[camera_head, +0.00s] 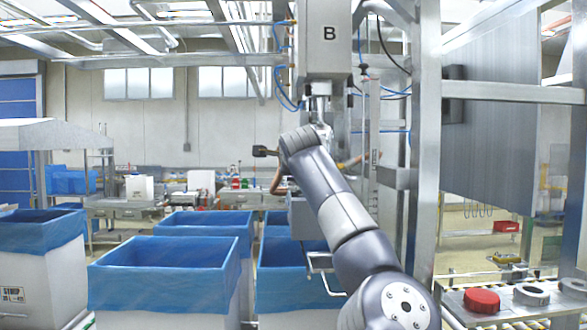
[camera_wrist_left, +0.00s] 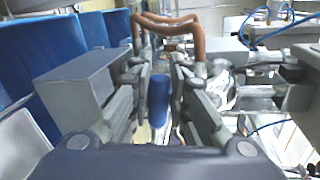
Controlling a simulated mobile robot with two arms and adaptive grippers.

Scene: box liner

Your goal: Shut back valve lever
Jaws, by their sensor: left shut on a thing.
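My left gripper (camera_wrist_left: 158,85) shows in the left wrist view, its two grey fingers closed in around a narrow blue handle (camera_wrist_left: 159,98), which looks like the valve lever. The fingers hide the sides of the handle, and I cannot see what it is fixed to. A brown hose (camera_wrist_left: 170,24) loops just beyond the fingertips. In the head view one of my arms reaches up from the lower right to beside the box marked B (camera_head: 329,35), and its wrist and the arm hide the gripper and the lever. My right gripper is not in view.
Blue-lined boxes (camera_head: 165,250) stand at the left and middle. A metal post (camera_head: 425,140) rises close to the right of my arm. Blue hoses (camera_wrist_left: 265,35) hang near the gripper's right.

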